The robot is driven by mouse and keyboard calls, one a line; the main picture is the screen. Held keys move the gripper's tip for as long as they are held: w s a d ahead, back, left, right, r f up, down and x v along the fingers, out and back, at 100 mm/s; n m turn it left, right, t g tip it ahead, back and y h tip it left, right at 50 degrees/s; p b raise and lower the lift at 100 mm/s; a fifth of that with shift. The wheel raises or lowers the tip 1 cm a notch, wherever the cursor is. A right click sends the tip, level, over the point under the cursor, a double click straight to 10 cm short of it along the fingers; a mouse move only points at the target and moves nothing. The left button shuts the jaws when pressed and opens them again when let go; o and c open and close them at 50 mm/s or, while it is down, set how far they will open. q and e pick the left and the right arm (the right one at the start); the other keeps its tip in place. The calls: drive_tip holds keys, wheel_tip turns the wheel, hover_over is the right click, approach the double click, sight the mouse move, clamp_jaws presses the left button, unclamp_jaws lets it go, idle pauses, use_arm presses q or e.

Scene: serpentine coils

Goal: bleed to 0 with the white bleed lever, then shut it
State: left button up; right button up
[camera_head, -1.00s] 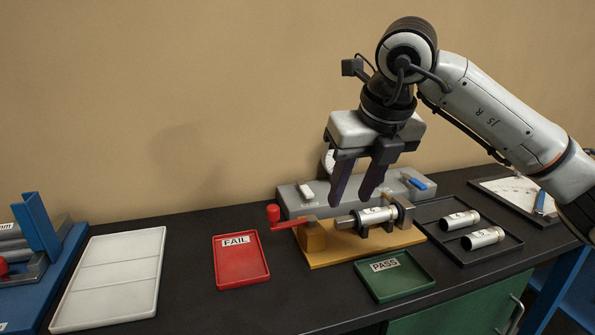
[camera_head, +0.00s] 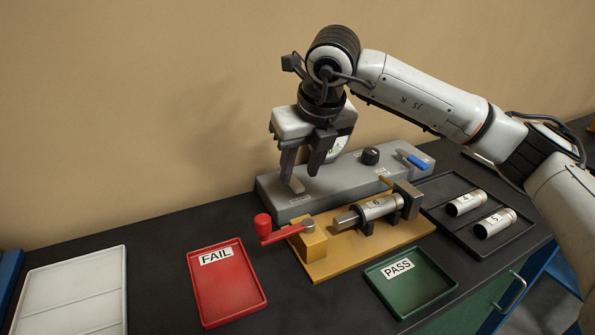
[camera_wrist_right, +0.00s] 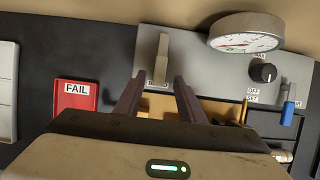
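The white bleed lever (camera_head: 297,187) stands at the left end of the grey panel box (camera_head: 345,178). It also shows upright in the right wrist view (camera_wrist_right: 162,57), just beyond the gap between my fingertips. My right gripper (camera_head: 301,176) is open and empty, its dark fingers pointing down close above the lever; I cannot tell whether they touch it. The round gauge (camera_wrist_right: 245,40) sits on the panel, right of the lever in the wrist view. Its needle is too small to read. In the head view my gripper partly hides the gauge. My left gripper is not in view.
A black knob (camera_head: 370,156) and a blue lever (camera_head: 414,161) are on the panel. In front is a yellow fixture (camera_head: 330,265) with a red-handled crank (camera_head: 264,226) and a clamped cylinder (camera_head: 378,207). Red FAIL (camera_head: 228,285) and green PASS (camera_head: 410,283) trays lie nearby.

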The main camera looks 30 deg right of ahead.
drive_tip(key=shift+x, duration=0.95)
drive_tip(key=shift+w+f, duration=0.1)
drive_tip(key=shift+f, duration=0.15)
drive_tip(key=shift+w, duration=0.1)
clamp_jaws()
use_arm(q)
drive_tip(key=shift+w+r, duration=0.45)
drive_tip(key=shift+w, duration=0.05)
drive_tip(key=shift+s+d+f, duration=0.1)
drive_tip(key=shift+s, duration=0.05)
use_arm(e)
drive_tip(key=shift+a, duration=0.1)
